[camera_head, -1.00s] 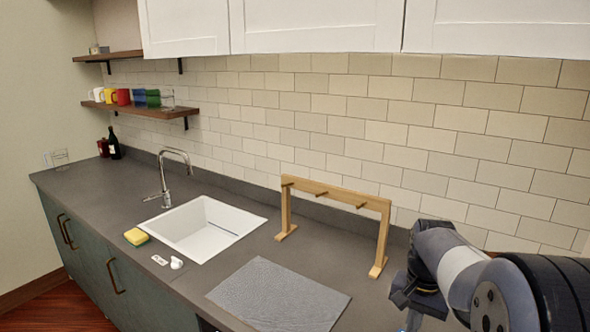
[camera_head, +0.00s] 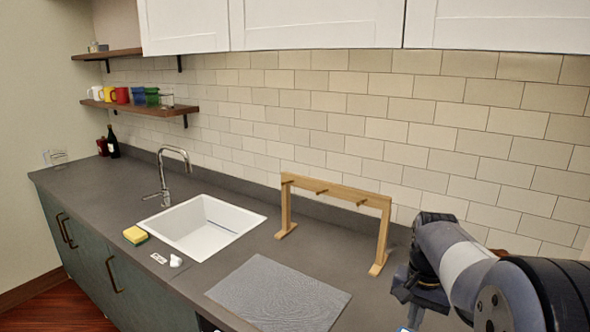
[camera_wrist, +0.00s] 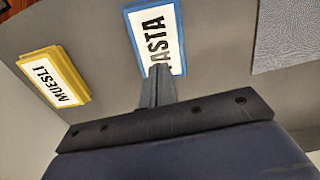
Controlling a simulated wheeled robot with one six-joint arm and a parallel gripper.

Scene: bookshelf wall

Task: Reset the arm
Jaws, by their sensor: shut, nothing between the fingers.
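My arm (camera_head: 465,262) reaches in at the lower right of the head view, over the counter's right end. Its wrist end is bent down near the picture's bottom edge, and the fingers cannot be made out there. In the wrist view my gripper (camera_wrist: 160,72) is shut and empty, with its fingers together. The fingertips overlap the lower edge of a blue-edged box with a label reading "ASTA" (camera_wrist: 153,32) in the picture. I cannot tell whether they touch it. A yellow box labelled "MUESLI" (camera_wrist: 54,78) lies to the left.
A grey mat (camera_head: 278,294) lies on the counter (camera_head: 120,205), left of my arm. A wooden rack (camera_head: 335,191) stands behind it. The white sink (camera_head: 205,228), faucet (camera_head: 163,175) and yellow sponge (camera_head: 135,235) are farther left. White cabinets (camera_head: 315,25) hang above.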

